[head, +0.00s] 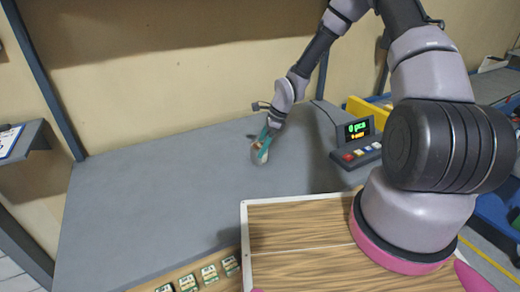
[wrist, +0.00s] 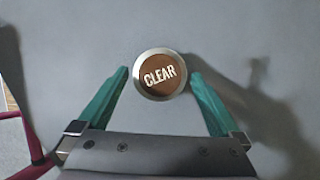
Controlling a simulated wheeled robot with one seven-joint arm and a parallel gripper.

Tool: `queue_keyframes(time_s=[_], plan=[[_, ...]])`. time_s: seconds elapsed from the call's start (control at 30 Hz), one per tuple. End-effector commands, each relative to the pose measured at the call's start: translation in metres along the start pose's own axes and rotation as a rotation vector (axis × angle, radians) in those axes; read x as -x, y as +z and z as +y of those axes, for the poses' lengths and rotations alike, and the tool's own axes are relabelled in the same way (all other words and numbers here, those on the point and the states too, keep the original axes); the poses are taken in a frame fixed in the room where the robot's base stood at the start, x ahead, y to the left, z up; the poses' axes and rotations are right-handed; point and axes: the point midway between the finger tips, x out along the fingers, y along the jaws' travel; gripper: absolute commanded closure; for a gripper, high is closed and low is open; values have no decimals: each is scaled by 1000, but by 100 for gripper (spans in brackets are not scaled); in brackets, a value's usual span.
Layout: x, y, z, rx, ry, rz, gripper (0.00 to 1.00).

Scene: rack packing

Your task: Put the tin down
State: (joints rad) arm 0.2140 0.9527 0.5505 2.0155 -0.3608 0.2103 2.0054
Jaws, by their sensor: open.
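The tin (wrist: 160,75) is round, with a silver rim and a brown top lettered "CLEAR". In the wrist view it lies just beyond and between the fingertips. My gripper (wrist: 160,82) has two green fingers spread wide, with a gap on each side of the tin. In the head view, my gripper (head: 264,145) is over the grey table, and the tin (head: 257,154) shows small at its fingertips, partly covered by them. The tin appears to stand on the table top.
The grey table (head: 150,190) is bare left of my gripper. A scale-like device (head: 358,140) with a lit display and coloured buttons stands to the right. A wooden-topped surface (head: 300,225) with a white edge is in front. Several small labelled boxes (head: 208,274) sit at the table's near edge.

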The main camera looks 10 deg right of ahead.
Motion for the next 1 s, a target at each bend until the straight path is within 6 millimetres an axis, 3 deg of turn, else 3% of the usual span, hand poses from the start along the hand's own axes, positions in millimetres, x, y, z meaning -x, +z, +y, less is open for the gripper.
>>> queue_keyframes(time_s=[0.3, 0.5, 0.83, 1.0], plan=[[70, 0, -1, -1, -4, 0, 0], [95, 0, -1, 0, -3, 0, 0], [112, -1, 1, 39, -11, 21, 0], [156, -7, 5, 188, -48, 107, 0]])
